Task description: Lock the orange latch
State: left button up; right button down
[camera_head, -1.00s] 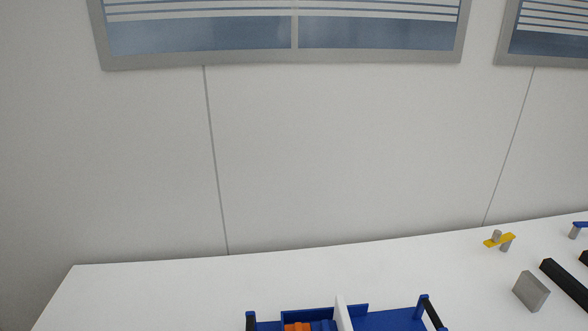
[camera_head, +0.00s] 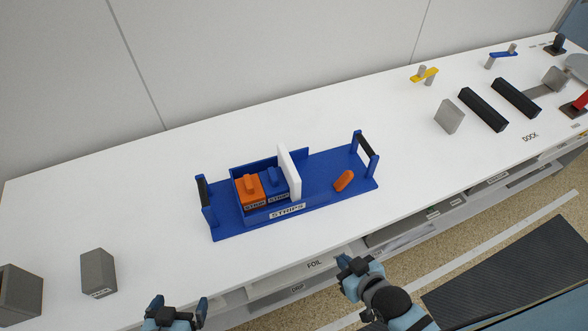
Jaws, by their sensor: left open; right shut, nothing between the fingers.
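A small orange rounded bar (camera_head: 344,181), apparently the latch, lies at a slant on the right part of a blue tray (camera_head: 229,229). It is right of an upright white plate (camera_head: 289,172). I cannot tell whether it is locked. My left gripper (camera_head: 178,303) is open and empty at the bottom of the head view, below and left of the tray. My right gripper (camera_head: 352,265) is shut and empty, near the table's front edge, below the latch and apart from it.
The tray holds an orange block (camera_head: 249,190) and a blue block (camera_head: 277,184), and has upright handles at both ends. A grey block (camera_head: 98,271) stands left. Yellow (camera_head: 424,76) and blue (camera_head: 503,56) bars on posts stand back right. Table behind the tray is clear.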

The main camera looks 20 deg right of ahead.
aim_at(347, 178)
jog(key=u, duration=0.55)
jog(key=l+u, duration=0.35)
jog(key=k+l+u, duration=0.1)
jog(key=l+u, duration=0.25)
jog(key=k+l+u, duration=0.1)
jog(key=u, duration=0.25)
jog(key=k+l+u, duration=0.25)
jog(key=l, duration=0.25)
jog(key=k+l+u, duration=0.2)
jog(key=l, duration=0.25)
jog(key=k, duration=0.1)
